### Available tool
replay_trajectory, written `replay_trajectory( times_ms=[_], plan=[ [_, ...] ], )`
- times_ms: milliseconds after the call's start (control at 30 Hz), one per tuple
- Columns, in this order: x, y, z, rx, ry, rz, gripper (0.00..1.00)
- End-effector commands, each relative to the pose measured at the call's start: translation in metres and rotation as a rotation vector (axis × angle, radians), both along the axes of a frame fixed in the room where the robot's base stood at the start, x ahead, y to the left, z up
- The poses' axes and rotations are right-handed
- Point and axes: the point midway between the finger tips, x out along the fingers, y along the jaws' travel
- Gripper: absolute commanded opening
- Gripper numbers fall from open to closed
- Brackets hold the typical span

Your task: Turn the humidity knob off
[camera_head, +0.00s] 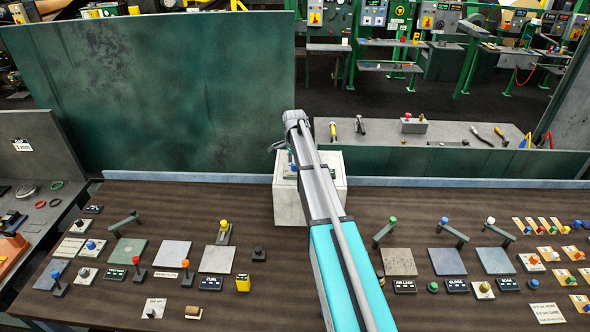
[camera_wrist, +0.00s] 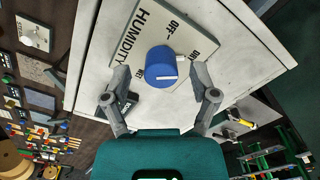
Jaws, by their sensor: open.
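The round blue humidity knob (camera_wrist: 161,67) sits on a plate (camera_wrist: 135,35) lettered HUMIDITY in the wrist view. My gripper (camera_wrist: 160,80) is open, with one finger on each side of the knob and visible gaps between. How far the fingertips are from the plate is unclear. In the head view the plate and knob are mostly hidden by my arm.
The plate is on a pale box (camera_head: 292,205) at the back of the brown table (camera_head: 265,290). Labelled panels, knobs and levers stand on both sides. A tall green panel (camera_head: 160,85) rises behind on the left. A grey shelf (camera_head: 455,132) with tools lies behind right.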

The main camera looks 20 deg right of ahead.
Motion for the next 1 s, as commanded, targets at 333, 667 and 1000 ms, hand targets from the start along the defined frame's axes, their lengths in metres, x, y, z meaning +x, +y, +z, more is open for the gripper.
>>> replay_trajectory(
  times_ms=[333,667,1000],
  plan=[
    [0.0,-0.0001,-0.0079,0.0,0.0,0.0,0.76],
    [0.0,0.0,-0.0076,0.0,0.0,0.0,0.56],
    [-0.0004,0.0,-0.0077,0.0,0.001,0.0,0.0]
  ],
)
